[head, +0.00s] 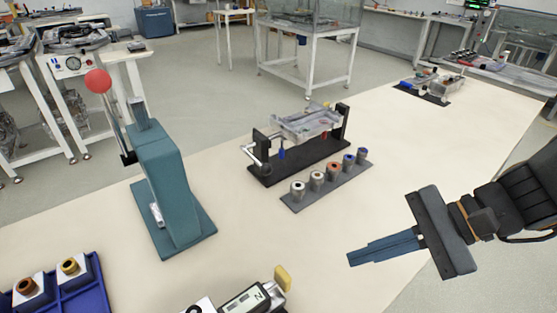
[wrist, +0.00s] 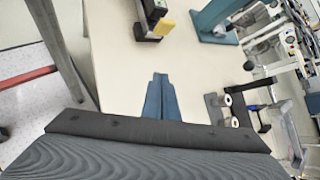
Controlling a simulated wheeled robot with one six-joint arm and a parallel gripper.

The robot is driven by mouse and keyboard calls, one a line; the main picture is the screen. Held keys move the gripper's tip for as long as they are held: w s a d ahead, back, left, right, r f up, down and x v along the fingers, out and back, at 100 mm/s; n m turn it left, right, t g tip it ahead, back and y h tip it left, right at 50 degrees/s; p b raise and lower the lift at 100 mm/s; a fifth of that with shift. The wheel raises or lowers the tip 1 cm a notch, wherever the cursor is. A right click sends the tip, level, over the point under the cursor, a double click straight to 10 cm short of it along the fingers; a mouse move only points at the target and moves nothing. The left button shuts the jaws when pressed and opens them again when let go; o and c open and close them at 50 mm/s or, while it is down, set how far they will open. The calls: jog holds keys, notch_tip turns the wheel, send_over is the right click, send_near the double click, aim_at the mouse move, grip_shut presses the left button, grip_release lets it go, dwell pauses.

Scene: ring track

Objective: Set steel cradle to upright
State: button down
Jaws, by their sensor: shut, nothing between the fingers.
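The steel cradle (head: 308,123) is a grey metal tray hung between two black uprights on a black base (head: 300,162), near the middle of the head view. A bright bent crank handle (head: 252,152) sits at its left end. Blue and red parts hang under it. Its opening seems to face up, but I cannot tell its exact angle. My gripper (head: 349,259) is shut and empty, over the table at the lower right, well apart from the cradle. Its blue fingertips also show in the wrist view (wrist: 160,77). There the cradle stand is only partly visible at the right edge.
A grey strip with several coloured-top cups (head: 326,187) lies in front of the cradle. A teal lever press (head: 170,180) with a red ball stands to the left. A digital gauge (head: 245,300) with a yellow block and a blue tray (head: 75,285) are at the front.

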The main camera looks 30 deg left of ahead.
jog(key=w+a+r+m+t+y+b, duration=0.35)
jog(key=w+a+m+y+b, duration=0.35)
jog(key=w+a+y+b, duration=0.4)
jog(key=s+a+r+p, duration=0.1)
jog(key=a+r+p, duration=0.2)
jog(key=a, duration=1.1)
jog(key=shift+s+r+t, duration=0.3)
jog(key=shift+s+t, duration=0.05)
jog(key=shift+s, duration=0.05)
jog(key=shift+a, duration=0.1)
